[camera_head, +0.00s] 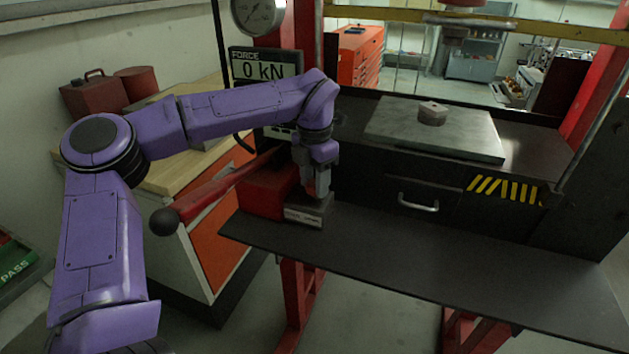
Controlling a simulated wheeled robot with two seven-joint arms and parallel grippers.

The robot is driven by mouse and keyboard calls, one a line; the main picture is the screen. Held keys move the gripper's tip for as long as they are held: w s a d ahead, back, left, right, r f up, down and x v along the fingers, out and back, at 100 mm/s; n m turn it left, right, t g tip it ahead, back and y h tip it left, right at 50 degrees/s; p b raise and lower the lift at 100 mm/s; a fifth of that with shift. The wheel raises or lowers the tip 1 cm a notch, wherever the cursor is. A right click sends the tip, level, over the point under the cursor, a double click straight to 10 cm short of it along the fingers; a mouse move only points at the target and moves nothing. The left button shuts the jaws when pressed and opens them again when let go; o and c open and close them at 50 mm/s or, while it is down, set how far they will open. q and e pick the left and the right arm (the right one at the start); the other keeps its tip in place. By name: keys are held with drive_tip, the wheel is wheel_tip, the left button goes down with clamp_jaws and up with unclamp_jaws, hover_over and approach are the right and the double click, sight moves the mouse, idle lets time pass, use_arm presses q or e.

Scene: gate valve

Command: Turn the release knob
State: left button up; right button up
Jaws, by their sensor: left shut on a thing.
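My left gripper (318,190) comes in from the left and points down onto the dark labelled block (303,218) at the front of the red pump body (262,193). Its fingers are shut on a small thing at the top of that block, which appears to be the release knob. The fingers hide the knob, so its shape and angle cannot be told. My right gripper is not in view.
A red pump lever (215,193) with a black ball end (163,222) slopes to the left under my arm. The force display (265,68) reads 0 kN. A metal plate (445,135) holds a small block (432,113). The dark shelf (450,260) is clear to the right.

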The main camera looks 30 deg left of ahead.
sight(314, 183)
use_arm(q)
drive_tip(key=shift+n, duration=0.3)
drive_tip(key=o, duration=1.1)
drive_tip(key=shift+c, duration=0.2)
wheel_tip(314, 183, up, 11)
drive_tip(key=shift+f, duration=0.2)
